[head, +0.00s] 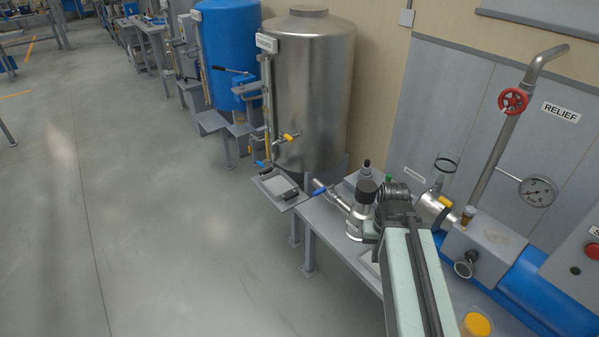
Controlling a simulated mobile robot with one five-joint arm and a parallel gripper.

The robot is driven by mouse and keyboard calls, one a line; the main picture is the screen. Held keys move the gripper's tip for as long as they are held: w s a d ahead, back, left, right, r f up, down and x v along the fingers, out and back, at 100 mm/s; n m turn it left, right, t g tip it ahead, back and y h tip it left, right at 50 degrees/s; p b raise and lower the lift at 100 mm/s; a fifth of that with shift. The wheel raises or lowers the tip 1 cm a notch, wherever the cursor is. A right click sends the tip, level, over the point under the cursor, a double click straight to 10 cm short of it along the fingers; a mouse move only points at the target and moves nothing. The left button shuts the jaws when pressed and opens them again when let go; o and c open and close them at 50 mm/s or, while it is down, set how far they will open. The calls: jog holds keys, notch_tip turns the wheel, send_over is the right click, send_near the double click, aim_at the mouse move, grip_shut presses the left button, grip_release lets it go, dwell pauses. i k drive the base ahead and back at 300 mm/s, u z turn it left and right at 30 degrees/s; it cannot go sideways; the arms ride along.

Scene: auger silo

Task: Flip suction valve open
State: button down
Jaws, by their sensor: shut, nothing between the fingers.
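No label marks the suction valve, so I cannot tell for sure which one it is. A valve with a blue lever (319,187) sits at the left end of a short metal pipe (335,199) on the bench. The pipe leads to an upright silver body (357,216) with a dark top. A yellow lever (445,200) sits on a metal fitting (432,209) to the right, by the blue pump (510,285). My arm rises from the bottom and covers part of the bench between them. My gripper's fingers cannot be made out; they appear hidden behind the arm.
A steel tank (310,95) and a blue tank (232,50) stand at the back left, with small yellow and blue levers by the steel one. A red handwheel (513,100), a RELIEF label (562,112) and a gauge (538,191) are at right.

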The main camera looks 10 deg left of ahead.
aim_at(317, 192)
jog(key=u, duration=0.6)
jog(key=i, duration=1.2)
jog(key=u, duration=0.85)
jog(key=k, duration=0.9)
jog(key=u, duration=0.15)
jog(key=i, duration=0.95)
jog(key=z, duration=0.05)
